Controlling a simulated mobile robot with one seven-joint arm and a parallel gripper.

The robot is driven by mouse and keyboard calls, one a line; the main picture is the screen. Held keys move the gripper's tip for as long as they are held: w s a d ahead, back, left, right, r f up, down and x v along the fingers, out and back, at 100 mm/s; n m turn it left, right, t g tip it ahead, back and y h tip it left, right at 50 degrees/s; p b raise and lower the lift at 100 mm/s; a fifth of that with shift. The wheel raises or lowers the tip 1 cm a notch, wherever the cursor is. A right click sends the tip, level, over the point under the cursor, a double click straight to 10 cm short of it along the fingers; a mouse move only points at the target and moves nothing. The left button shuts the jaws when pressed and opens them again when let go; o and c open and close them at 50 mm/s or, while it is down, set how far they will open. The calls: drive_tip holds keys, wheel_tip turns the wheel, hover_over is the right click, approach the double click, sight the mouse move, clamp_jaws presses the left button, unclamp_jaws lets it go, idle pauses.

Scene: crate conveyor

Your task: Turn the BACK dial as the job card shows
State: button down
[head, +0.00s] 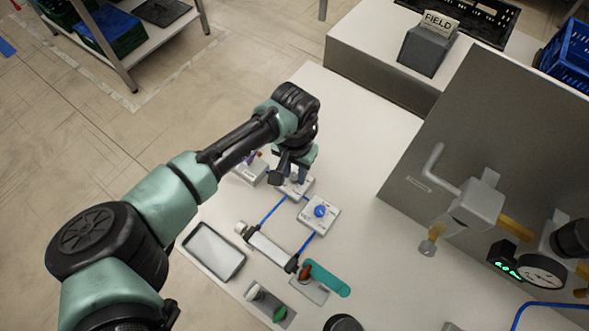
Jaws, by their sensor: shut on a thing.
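My gripper (297,174) points down over the middle of three small white dial blocks (298,190). It is shut on the dial there, which the fingers mostly hide. A second white block (320,228) in front to the right carries a blue dial (320,211). A third block (249,172) with a purple knob (250,157) stands to the left, partly behind my wrist. The block labels are too small to read. A card reading FIELD (440,20) stands in a dark grey holder (424,53) at the back; I see no dial setting on it.
A grey-rimmed tray (214,251), a white cylinder (271,250) with blue tubing, and red-handled (305,271) and green-handled (279,312) parts lie in front. A grey panel (480,140) with a pipe valve and gauge (541,271) rises at right. White tabletop is clear behind the blocks.

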sight(295, 176)
idle(0.4)
drive_tip(key=m+p, duration=0.1)
drive_tip(key=m, duration=0.4)
drive_tip(key=shift+m, duration=0.3)
drive_tip(key=m, duration=0.6)
idle(0.4)
drive_tip(key=c, duration=0.6)
unclamp_jaws()
wheel_tip(295, 176, up, 13)
drive_tip(key=shift+b, duration=0.55)
